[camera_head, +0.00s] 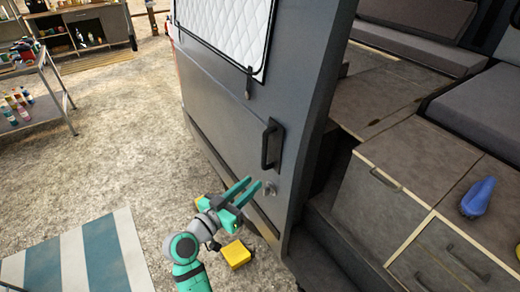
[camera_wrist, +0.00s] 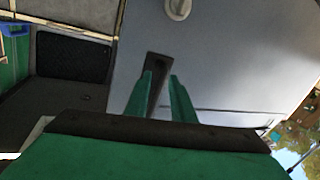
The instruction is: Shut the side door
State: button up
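The grey side door (camera_head: 225,115) stands open in the head view, with the van interior exposed to its right. Its black handle (camera_head: 271,143) is upright near the door's right edge, above a small round lock (camera_head: 269,188). My gripper (camera_head: 249,187) is in front of the door, below and left of the handle in the picture. Its two green fingers are apart. In the wrist view, the dark handle (camera_wrist: 157,66) shows beyond and between the fingertips (camera_wrist: 160,76), partly hidden by them. I cannot tell whether they touch it. The lock (camera_wrist: 178,9) is at the top.
Grey cabinets with drawers (camera_head: 400,190) and cushions fill the van; a blue object (camera_head: 478,197) lies on top. A yellow block (camera_head: 235,254) is on the gravel beside my arm. A striped mat (camera_head: 85,258) and a shelf of bottles (camera_head: 35,120) are left. Gravel between is clear.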

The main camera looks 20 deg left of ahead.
jog(key=a+r+m+h, duration=0.2)
jog(key=a+r+m, duration=0.1)
jog(key=r, duration=0.5)
send_over(263, 164)
jog(key=shift+w+a+h, duration=0.1)
jog(key=shift+w+h, duration=0.2)
jog(key=shift+w, duration=0.15)
grip_shut()
